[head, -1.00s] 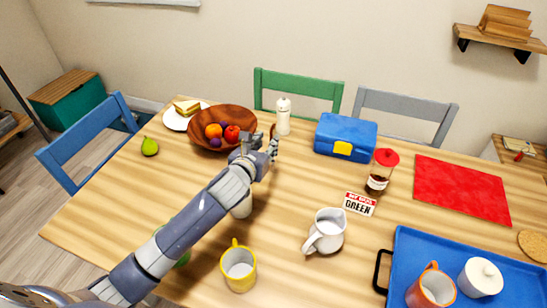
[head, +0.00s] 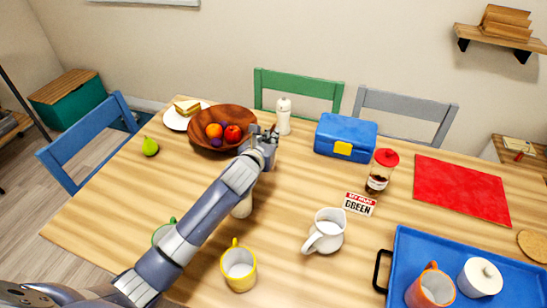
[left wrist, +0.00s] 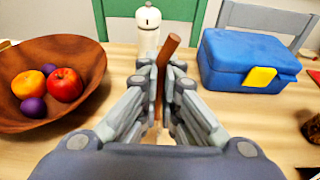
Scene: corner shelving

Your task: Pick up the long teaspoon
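My left gripper (head: 264,135) is over the table beside the wooden bowl. In the left wrist view its fingers (left wrist: 163,85) are close together on both sides of a thin brown handle, which I take to be the long teaspoon (left wrist: 170,50). The handle stands nearly upright, its top leaning right. The pads look to be against it. Its lower end is hidden between the fingers, and in the head view the gripper mostly covers it. My right gripper is not in view.
The bowl of fruit (head: 198,140) is left of the gripper, a white shaker (head: 284,118) behind it, and a blue lunch box (head: 325,130) to its right. A yellow mug (head: 239,270) and white jug (head: 328,232) stand nearer. The blue tray (head: 410,245) is at front right.

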